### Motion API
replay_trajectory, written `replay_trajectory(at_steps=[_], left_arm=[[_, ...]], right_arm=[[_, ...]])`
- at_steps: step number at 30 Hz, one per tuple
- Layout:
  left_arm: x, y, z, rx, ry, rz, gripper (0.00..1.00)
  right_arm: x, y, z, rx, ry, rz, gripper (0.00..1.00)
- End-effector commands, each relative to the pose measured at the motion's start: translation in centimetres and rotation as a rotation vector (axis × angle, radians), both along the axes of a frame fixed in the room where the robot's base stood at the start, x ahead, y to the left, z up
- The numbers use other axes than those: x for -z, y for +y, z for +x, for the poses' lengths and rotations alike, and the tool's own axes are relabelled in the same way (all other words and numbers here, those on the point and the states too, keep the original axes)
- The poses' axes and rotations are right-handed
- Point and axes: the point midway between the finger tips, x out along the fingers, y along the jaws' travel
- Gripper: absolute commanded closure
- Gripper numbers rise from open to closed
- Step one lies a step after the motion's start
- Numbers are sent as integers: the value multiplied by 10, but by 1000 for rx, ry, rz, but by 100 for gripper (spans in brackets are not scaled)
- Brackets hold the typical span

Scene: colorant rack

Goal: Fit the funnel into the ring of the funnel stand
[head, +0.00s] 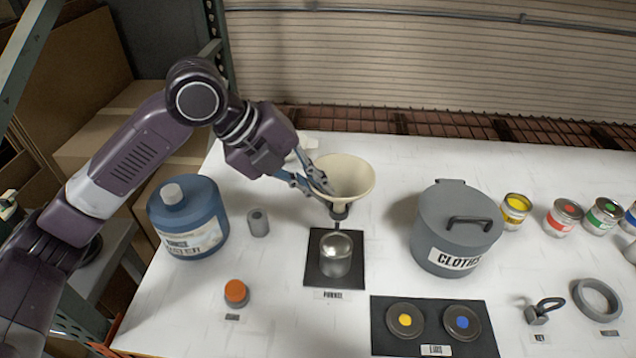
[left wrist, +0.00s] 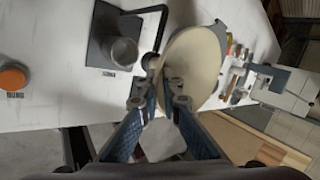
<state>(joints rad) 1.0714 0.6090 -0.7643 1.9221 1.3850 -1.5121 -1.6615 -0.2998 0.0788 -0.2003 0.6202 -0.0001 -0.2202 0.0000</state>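The cream funnel (head: 350,172) is above the back of the funnel stand's black base (head: 316,272) in the head view, mouth up. My left gripper (head: 322,186) is shut on its rim at the left, one finger inside and one outside. The left wrist view shows the funnel (left wrist: 196,62) between the fingers of the left gripper (left wrist: 160,92). The stand's bent black rod (left wrist: 160,28) reaches toward the funnel there. A dark piece shows under the funnel in the head view; whether the spout is inside the ring is hidden. My right gripper is not in view.
A metal cup (head: 336,254) stands on the black base. A blue jug (head: 186,222) and a grey cylinder (head: 258,222) are to the left. A grey lidded pot (head: 455,230) is to the right. An orange-topped jar (head: 236,293) is in front.

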Motion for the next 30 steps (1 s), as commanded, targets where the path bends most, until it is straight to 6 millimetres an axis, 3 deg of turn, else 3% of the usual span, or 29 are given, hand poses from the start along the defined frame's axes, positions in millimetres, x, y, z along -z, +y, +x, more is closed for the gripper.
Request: replay_trajectory(at_steps=[30], left_arm=[[25, 0, 0, 0, 0, -1, 100]], right_arm=[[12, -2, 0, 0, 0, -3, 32]])
